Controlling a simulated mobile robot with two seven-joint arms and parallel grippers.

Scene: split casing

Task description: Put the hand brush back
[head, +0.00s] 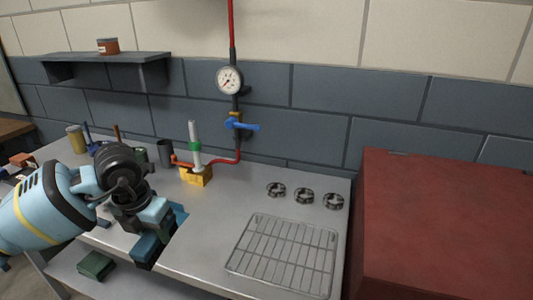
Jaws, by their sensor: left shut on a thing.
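My left gripper (152,226) is over the front left part of the grey bench, its jaws pointing down. It is shut on a dark blue thing that looks like the hand brush (147,249). The gripper hides much of it, so its bristles and handle cannot be told apart clearly. I cannot tell whether it touches the bench top. My right gripper is not in view.
A wire rack (284,257) lies at the bench's front right, with three dark rings (304,196) behind it. A yellow block with a white post (195,150) stands at the back. A red casing (445,225) bounds the right. A wall shelf (105,57) holds a tin.

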